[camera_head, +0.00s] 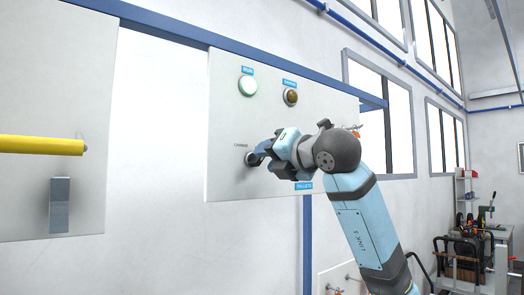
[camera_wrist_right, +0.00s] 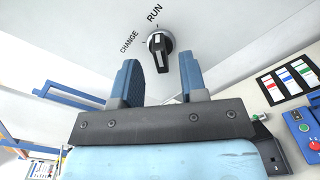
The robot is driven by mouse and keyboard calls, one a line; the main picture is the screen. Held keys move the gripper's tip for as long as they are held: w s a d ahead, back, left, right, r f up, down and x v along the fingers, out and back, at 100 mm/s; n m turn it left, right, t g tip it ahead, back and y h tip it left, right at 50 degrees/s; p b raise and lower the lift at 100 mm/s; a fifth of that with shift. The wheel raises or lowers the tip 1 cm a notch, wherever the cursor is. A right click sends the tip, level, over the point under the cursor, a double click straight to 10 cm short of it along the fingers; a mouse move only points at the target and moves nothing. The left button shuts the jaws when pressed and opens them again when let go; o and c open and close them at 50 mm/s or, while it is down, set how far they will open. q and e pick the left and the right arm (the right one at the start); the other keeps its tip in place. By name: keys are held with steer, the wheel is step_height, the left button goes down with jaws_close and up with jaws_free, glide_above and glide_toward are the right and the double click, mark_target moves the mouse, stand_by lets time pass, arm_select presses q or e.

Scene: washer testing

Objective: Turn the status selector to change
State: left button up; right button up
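The status selector (camera_wrist_right: 160,44) is a black rotary knob with a silver rim on a pale panel (camera_head: 225,120). In the right wrist view, the words CHANGE and RUN are printed beside it, and its white mark appears to point toward RUN. In the head view, my right gripper (camera_head: 257,154) is at the lower left of the panel and partly covers the knob. In the right wrist view, its two blue fingers (camera_wrist_right: 158,72) are apart, with the knob between and just beyond their tips; I see no clear contact. My left gripper is not in view.
A lit green-white button (camera_head: 247,85) and an amber button (camera_head: 290,97) sit above the selector. A blue PALLETS label (camera_head: 304,186) is lower right. A yellow bar (camera_head: 40,145) crosses another panel at left. Shelves and a workbench stand far right.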

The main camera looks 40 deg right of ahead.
steer(key=shift+w+a, duration=0.1)
steer(key=shift+w, duration=1.25)
jaws_close()
